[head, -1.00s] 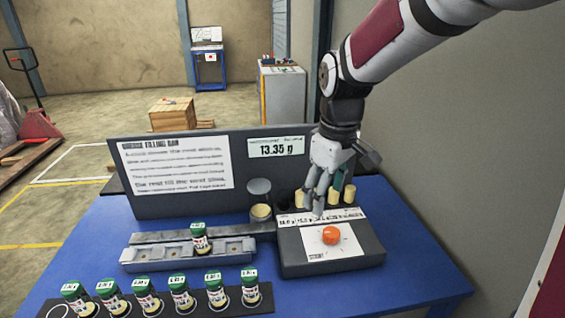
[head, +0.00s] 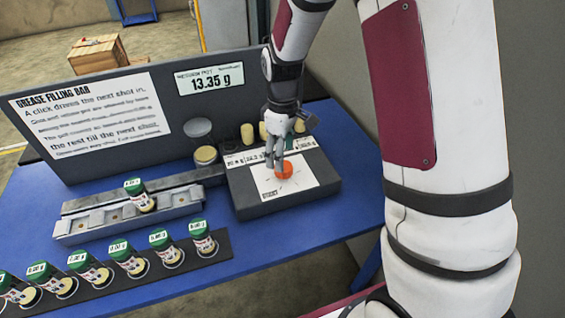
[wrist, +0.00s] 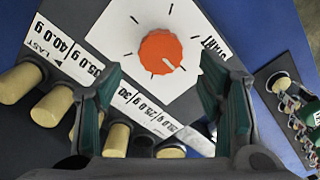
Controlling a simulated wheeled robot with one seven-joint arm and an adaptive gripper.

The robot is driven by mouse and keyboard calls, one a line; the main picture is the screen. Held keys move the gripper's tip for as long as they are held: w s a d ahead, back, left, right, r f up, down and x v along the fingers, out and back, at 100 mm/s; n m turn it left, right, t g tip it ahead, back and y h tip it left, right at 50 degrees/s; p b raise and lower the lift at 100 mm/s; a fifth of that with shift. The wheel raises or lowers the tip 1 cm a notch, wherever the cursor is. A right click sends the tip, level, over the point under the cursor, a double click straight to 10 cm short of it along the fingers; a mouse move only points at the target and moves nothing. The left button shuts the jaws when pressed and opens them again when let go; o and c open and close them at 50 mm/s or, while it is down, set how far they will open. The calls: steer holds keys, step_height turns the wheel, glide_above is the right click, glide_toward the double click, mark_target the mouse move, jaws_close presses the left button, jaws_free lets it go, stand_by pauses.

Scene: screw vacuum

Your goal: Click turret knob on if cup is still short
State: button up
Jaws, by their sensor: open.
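The orange turret knob (head: 284,170) sits on a white dial card on the dark filler box (head: 325,190). It also shows in the wrist view (wrist: 160,50), with a white pointer line. My gripper (head: 275,163) is open at the knob in the head view; in the wrist view the fingers (wrist: 164,85) stand apart with the knob ahead of the gap. I cannot tell whether they touch it. The display (head: 210,79) reads 13.35 g. A green-capped cup (head: 139,194) stands in the grey rail (head: 95,220). A round cream-filled container (head: 205,155) stands beside the box.
Several green-capped cups (head: 127,258) stand in a dark front rack (head: 212,248). Cream cylinders (head: 247,134) stand behind the dial, near a strip of gram labels (wrist: 95,70). An instruction board (head: 40,90) stands at the back. Blue table (head: 275,232) is bare in front of the box.

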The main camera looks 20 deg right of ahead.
steer(key=shift+f, duration=2.25)
steer(key=c, duration=1.1)
